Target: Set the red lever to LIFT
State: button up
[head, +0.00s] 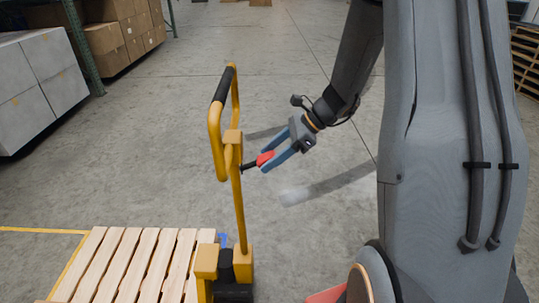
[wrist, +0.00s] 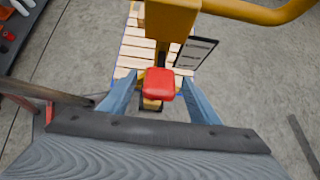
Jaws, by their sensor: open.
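The red lever (head: 265,158) sticks out to the right from the yellow handle post of a pallet jack (head: 238,200) in the head view. Its dark stem reaches back to the post. In the wrist view the red lever end (wrist: 159,84) lies between my fingers. My gripper (head: 272,160) is open, with its blue fingers on either side of the lever end; the wrist view shows it too (wrist: 160,98). I cannot tell whether a finger touches the lever. A label plate (wrist: 196,53) is on the post, but its text is too small to read.
A wooden pallet (head: 135,262) lies at the lower left beside the jack. The jack's yellow loop handle (head: 214,130) rises left of my gripper. Boxes (head: 40,85) on a shelf stand at the upper left. The concrete floor behind is clear.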

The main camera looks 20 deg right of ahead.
jog(key=shift+a+f, duration=0.15)
jog(key=shift+f, duration=0.05)
jog(key=shift+c, duration=0.2)
grip_shut()
